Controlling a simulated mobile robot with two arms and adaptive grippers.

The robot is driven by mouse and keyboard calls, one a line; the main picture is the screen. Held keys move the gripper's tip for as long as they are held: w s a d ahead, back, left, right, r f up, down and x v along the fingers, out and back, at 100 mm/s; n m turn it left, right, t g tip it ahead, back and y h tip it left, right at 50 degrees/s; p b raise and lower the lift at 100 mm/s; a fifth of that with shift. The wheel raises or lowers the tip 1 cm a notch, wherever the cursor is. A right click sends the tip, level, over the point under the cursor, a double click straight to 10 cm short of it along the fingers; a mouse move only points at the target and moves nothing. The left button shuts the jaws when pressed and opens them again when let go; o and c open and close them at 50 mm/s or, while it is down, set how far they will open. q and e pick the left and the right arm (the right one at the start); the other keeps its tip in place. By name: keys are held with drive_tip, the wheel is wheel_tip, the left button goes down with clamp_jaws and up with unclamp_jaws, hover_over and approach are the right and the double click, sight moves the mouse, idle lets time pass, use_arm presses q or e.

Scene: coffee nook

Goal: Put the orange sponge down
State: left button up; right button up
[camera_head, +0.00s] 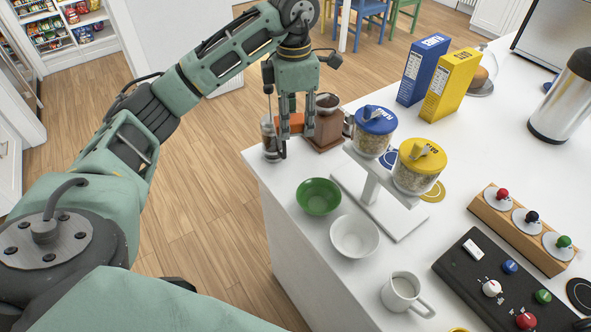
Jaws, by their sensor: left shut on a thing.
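The orange sponge (296,122) is near the back-left corner of the white counter. My left gripper (296,140) points down and is shut on the sponge, with its fingers in front of and beside it. Part of the sponge is hidden by the fingers. I cannot tell whether the sponge touches the counter. My right gripper is not in view.
A brown coffee grinder (327,128) stands close right of the gripper, and a clear glass vessel (270,138) close left. A green bowl (319,197), a white bowl (355,237) and a dispenser stand (375,195) are nearer. The counter's left edge is close.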

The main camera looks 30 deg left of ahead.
use_arm(q)
wheel_tip(320, 180, down, 6)
drive_tip(key=p, duration=0.2)
hover_over(294, 178)
wheel_tip(294, 178, down, 7)
drive_tip(key=shift+r, duration=0.2)
wheel_tip(294, 178, down, 4)
drive_tip(key=shift+r+p, duration=0.1)
drive_tip(key=shift+p, duration=0.55)
drive_tip(key=shift+f, duration=0.3)
drive_tip(key=o, duration=0.8)
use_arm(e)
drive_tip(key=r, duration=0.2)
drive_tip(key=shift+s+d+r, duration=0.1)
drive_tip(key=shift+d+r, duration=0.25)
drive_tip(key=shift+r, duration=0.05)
